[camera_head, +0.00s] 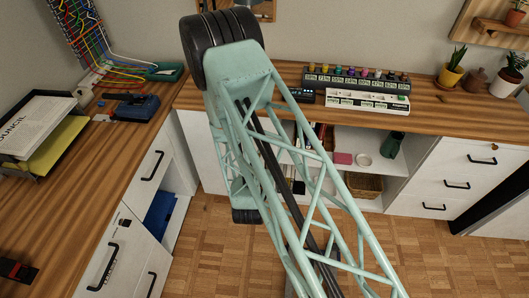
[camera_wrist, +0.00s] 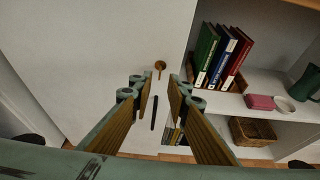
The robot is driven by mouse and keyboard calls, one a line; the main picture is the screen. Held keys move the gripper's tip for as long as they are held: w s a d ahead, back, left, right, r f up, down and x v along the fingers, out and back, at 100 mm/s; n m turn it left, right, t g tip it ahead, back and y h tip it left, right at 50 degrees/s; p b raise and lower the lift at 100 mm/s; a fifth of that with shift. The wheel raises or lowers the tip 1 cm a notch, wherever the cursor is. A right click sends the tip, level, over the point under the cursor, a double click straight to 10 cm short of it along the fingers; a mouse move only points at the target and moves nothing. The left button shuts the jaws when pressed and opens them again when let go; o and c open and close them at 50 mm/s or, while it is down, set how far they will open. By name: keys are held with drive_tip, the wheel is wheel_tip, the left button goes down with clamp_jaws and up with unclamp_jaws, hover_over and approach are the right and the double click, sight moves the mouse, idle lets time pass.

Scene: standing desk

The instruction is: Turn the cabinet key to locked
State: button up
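A small round brass-brown piece, which looks like the cabinet key (camera_wrist: 160,65), stands out from a white cabinet door (camera_wrist: 110,50) in the wrist view. It is near the door's right edge, above a dark vertical handle (camera_wrist: 154,113). My gripper (camera_wrist: 153,82) is open, with a finger on each side of the gap. The key shows just beyond the fingertips, roughly in line with the gap, and nothing is held. Whether the fingers touch it cannot be told. In the head view my arm hides the gripper and the key.
An open shelf to the right of the door holds several upright books (camera_wrist: 222,55), a pink box (camera_wrist: 260,102), a white ring-shaped item (camera_wrist: 284,105), a green jug (camera_wrist: 304,84) and a wicker basket (camera_wrist: 253,132). A wooden desktop (camera_head: 290,73) runs above the cabinets.

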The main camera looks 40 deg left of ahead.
drive_tip(key=shift+v, duration=2.7)
drive_tip(key=shift+w+r, duration=0.1)
